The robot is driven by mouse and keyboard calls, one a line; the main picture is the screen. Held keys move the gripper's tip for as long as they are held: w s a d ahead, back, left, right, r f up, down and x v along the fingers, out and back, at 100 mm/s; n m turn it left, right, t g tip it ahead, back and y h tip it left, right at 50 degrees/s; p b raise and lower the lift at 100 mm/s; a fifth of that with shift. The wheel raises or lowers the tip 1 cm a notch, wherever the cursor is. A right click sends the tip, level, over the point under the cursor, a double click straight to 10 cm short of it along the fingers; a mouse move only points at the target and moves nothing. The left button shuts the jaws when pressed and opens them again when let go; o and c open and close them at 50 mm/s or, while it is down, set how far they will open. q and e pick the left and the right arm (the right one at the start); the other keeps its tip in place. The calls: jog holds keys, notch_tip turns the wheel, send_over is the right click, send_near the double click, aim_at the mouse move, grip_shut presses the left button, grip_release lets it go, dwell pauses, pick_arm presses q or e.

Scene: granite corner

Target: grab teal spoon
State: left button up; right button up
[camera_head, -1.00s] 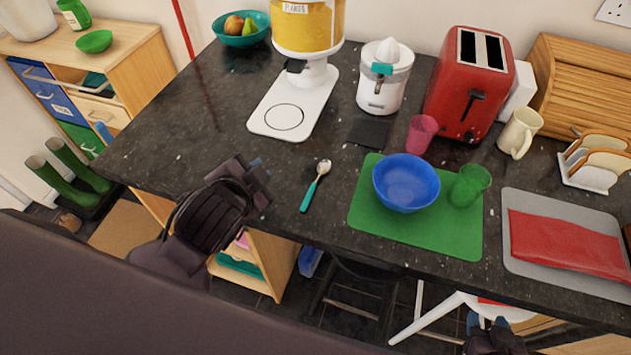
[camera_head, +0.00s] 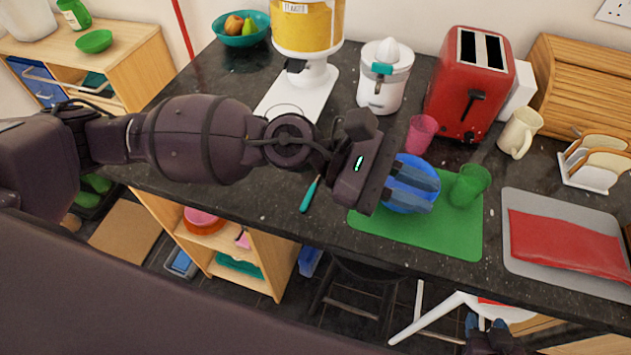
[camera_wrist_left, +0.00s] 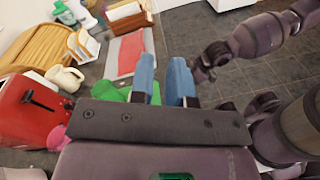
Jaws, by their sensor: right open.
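The teal spoon (camera_head: 310,195) lies on the dark counter left of the green mat. My left gripper (camera_head: 412,187) reaches across from the left, past the spoon, and appears over the blue bowl. Its blue fingers are apart with nothing seen between them; the gap also shows in the left wrist view (camera_wrist_left: 163,85). The spoon is not seen in the wrist view. My right gripper (camera_head: 487,325) is open and low, in front of the counter at the bottom right.
The blue bowl (camera_head: 412,161) and a green cup (camera_head: 469,185) stand on the green mat (camera_head: 455,235). A pink cup (camera_head: 421,133), red toaster (camera_head: 470,85) and white juicer (camera_head: 383,80) stand behind. A grey tray (camera_head: 515,203) with a red cloth (camera_head: 570,245) lies right.

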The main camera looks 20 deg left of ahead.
pick_arm(q)
jog(key=w+a+f+m+g+y, duration=0.1)
jog(key=a+f+m+y, duration=0.3)
jog(key=f+m+y, duration=0.15)
jog(key=m+t+y, duration=0.3)
jog(key=m+y, duration=0.5)
jog(key=y, duration=0.1)
send_near(310, 191)
jog(key=x, duration=0.3)
jog(key=shift+d+f, duration=0.25)
jog(key=shift+f, duration=0.1)
jog(key=x, duration=0.4)
jog(key=shift+a+f+p, duration=0.1)
jog(key=shift+f+p, duration=0.1)
jog(key=shift+p, duration=0.15)
jog(key=shift+f, duration=0.4)
pick_arm(e)
jog(key=shift+w+a+r, duration=0.1)
jog(key=shift+w+r, duration=0.55)
jog(key=shift+r, duration=0.25)
pick_arm(q)
jog(key=shift+c, duration=0.5)
grip_shut()
pick_arm(e)
jog(key=shift+s+f, duration=0.15)
jog(key=shift+s, duration=0.05)
